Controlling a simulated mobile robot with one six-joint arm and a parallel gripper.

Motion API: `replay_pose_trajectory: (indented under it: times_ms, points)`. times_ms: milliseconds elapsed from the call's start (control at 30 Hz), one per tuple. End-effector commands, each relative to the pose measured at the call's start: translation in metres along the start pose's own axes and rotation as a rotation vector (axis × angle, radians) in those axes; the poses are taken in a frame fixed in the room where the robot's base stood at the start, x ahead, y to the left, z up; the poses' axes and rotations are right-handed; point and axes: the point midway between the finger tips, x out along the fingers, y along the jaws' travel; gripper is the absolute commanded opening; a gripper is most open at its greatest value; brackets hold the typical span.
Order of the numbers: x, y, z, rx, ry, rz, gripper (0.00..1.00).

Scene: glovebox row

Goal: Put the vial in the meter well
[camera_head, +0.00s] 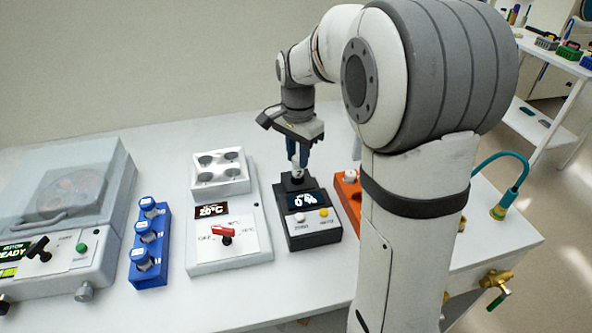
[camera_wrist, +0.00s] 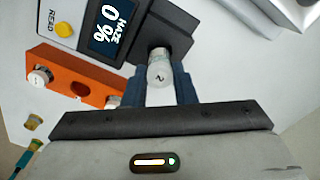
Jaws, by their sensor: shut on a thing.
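The vial (camera_wrist: 160,72) is clear with a white cap marked with a dark character. My gripper (camera_wrist: 160,88) is shut on it, with blue fingers on either side of the cap. The meter is the black box (camera_head: 312,232) with a display reading "0 %"; the wrist view shows "HAZE 0 %" on its display (camera_wrist: 110,25). The vial is at the black raised block (camera_wrist: 158,22) at the meter's back, where the well is. In the head view my gripper (camera_head: 298,166) is directly above that block. How deep the vial sits is hidden.
An orange rack (camera_head: 348,190) with capped vials stands right of the meter. Left of it are a white heater block (camera_head: 228,225) with a red knob, a blue rack (camera_head: 150,245) with several vials, and a grey lidded machine (camera_head: 65,215). A teal tap (camera_head: 515,175) is at the right.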

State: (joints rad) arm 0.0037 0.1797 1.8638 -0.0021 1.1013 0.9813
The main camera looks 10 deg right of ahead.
Motion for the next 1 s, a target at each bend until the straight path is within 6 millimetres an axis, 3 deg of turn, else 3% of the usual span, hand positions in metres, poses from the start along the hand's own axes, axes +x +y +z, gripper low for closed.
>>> replay_pose_trajectory:
  times_ms: [400, 767, 800, 1000]
  points:
    - [0.044, 0.0, 0.001, -0.001, -0.001, 0.001, 0.03]
    - [0.049, -0.001, 0.001, -0.002, 0.0, 0.0, 0.03]
    - [0.048, -0.001, 0.001, -0.002, 0.0, 0.0, 0.28]
    - [0.047, -0.001, 0.001, -0.003, 0.0, -0.001, 0.44]
